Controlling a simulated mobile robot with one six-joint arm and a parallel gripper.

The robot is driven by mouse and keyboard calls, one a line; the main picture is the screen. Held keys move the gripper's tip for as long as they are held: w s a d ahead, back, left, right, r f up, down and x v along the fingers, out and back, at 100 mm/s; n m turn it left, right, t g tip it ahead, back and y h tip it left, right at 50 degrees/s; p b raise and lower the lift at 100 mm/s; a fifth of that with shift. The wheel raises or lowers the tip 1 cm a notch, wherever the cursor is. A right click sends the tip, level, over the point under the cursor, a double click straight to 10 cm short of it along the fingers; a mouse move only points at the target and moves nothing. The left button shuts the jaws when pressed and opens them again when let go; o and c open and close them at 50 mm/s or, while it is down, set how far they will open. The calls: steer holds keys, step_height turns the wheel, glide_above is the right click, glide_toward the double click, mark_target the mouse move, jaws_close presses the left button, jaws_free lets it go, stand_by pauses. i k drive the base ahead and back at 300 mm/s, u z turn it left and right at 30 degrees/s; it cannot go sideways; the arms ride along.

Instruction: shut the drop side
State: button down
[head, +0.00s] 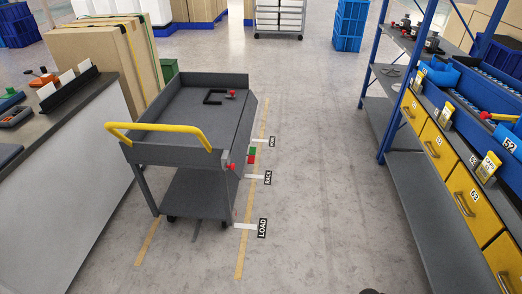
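A dark grey cart (184,154) with a yellow push handle (160,129) stands left of centre. Its top tray has raised walls at the near, left and far sides. Its right side shows no clear raised wall; the drop side (247,125) appears as a narrow panel along and below that edge, seen nearly edge-on, so its exact angle is unclear. A red knob (229,166) sits on a grey bracket at the near right corner. A black C-shaped piece (214,97) and a second red knob (231,94) show in the tray. My gripper is not in view.
Floor labels LOAD (262,228), RACK and another, with a yellow line, lie right of the cart. Clear floor (315,190) separates it from the blue-framed shelf (386,90) and yellow drawers (470,196). A workbench (75,160) and cardboard boxes (105,55) stand close at its left.

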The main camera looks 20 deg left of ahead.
mark_target(238, 153)
steer(key=z, duration=0.2)
steer(key=i, duration=1)
steer(key=z, duration=0.15)
steer(key=k, duration=0.15)
steer(key=u, duration=2.85)
